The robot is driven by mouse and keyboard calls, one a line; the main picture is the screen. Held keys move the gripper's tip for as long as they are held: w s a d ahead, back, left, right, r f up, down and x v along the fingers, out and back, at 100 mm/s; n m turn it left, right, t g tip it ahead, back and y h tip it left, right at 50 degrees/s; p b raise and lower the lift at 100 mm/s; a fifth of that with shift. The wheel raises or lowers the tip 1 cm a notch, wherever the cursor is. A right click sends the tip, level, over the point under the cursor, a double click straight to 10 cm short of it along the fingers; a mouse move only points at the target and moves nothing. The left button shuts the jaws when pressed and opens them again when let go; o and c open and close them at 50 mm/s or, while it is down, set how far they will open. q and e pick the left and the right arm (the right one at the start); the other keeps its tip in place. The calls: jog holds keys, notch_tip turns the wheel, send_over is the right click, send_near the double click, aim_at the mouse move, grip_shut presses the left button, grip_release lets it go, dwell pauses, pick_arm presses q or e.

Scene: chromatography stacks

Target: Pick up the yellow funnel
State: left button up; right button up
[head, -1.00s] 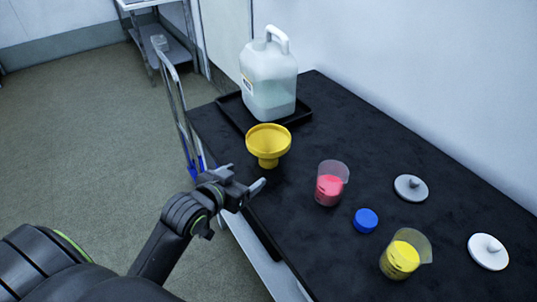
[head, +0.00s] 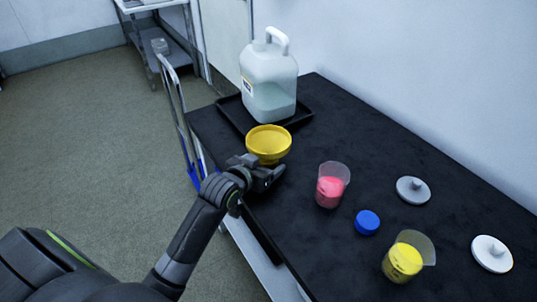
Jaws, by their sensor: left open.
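The yellow funnel (head: 268,141) stands wide end up on the black cart top, near its left edge. My left gripper (head: 268,170) is open at the funnel's lower part, just in front of it in the head view. The gripper hides the funnel's stem, so I cannot tell whether the fingers are around it or touching it. My right gripper is not in view.
A white jug (head: 268,85) stands on a black tray (head: 305,115) behind the funnel. To the right are a beaker with pink contents (head: 330,188), a blue cap (head: 367,222), a beaker with yellow contents (head: 403,261), a grey lid (head: 413,190) and a white lid (head: 491,253).

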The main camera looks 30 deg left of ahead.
pick_arm(q)
jog(key=c, duration=1.1)
